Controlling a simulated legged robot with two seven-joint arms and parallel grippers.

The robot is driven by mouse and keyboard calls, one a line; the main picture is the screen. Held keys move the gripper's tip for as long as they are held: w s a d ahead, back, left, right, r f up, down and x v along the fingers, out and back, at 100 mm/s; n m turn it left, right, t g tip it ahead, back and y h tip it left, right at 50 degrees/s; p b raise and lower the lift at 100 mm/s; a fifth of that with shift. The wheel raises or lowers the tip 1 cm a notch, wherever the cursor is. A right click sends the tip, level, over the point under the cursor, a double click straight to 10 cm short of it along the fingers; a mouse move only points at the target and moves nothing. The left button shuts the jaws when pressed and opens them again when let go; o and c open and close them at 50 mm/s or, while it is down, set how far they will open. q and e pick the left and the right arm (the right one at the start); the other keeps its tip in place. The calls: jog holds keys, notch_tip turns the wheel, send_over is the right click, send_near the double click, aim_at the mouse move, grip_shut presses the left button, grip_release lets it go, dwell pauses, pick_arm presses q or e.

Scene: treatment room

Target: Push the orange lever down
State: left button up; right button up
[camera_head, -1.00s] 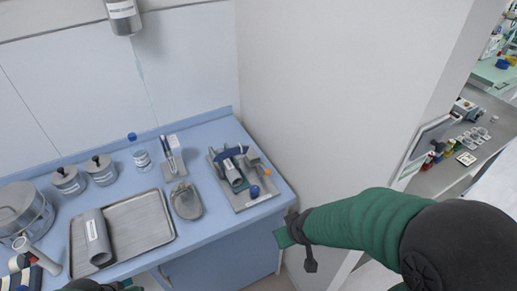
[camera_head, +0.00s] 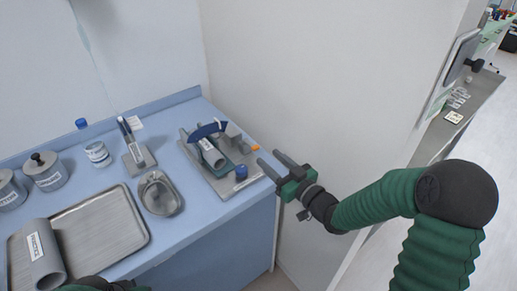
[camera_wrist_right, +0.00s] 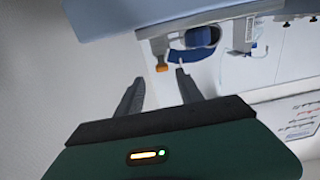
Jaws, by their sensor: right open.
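The orange lever (camera_head: 255,148) is a small orange tip at the right side of a grey device (camera_head: 222,188) on the blue counter. The device also has a grey tube, a blue curved part and a blue knob. My right gripper (camera_head: 268,158) is open and empty, with its fingertips just right of the lever at the device's edge. In the right wrist view the lever (camera_wrist_right: 161,67) shows just beyond the gap between the open fingers (camera_wrist_right: 160,76); I cannot tell whether they touch. A dark green part of my left arm shows at the bottom edge; its fingers are hidden.
The blue counter (camera_head: 205,235) also holds a metal tray (camera_head: 125,235) with a grey tube (camera_head: 38,255), a kidney-shaped dish (camera_head: 160,195), a stand (camera_head: 138,158), a labelled jar (camera_head: 97,153) and metal canisters (camera_head: 46,172). A white wall (camera_head: 310,80) stands close behind the device.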

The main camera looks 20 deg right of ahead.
aim_at(258, 149)
jog(key=x, duration=0.3)
jog(key=a+x, duration=0.1)
jog(key=x, duration=0.3)
jog(key=shift+s, duration=0.1)
jog(key=shift+w+d, duration=0.25)
jog(key=shift+d, duration=0.05)
jog(key=shift+d+f, duration=0.1)
jog(key=shift+d, duration=0.25)
jog(key=shift+a, duration=0.55)
jog(key=c, duration=0.5)
jog(key=shift+c, duration=1.1)
grip_shut()
jog(key=shift+d, duration=0.2)
jog(key=f+b, duration=0.1)
jog(key=b, duration=0.2)
jog(key=shift+a+t, duration=0.1)
jog(key=shift+t, duration=0.3)
jog(key=shift+r, duration=0.15)
pick_arm(q)
jog(key=f, duration=0.3)
jog(key=shift+a+f, duration=0.25)
jog(key=shift+a, duration=0.1)
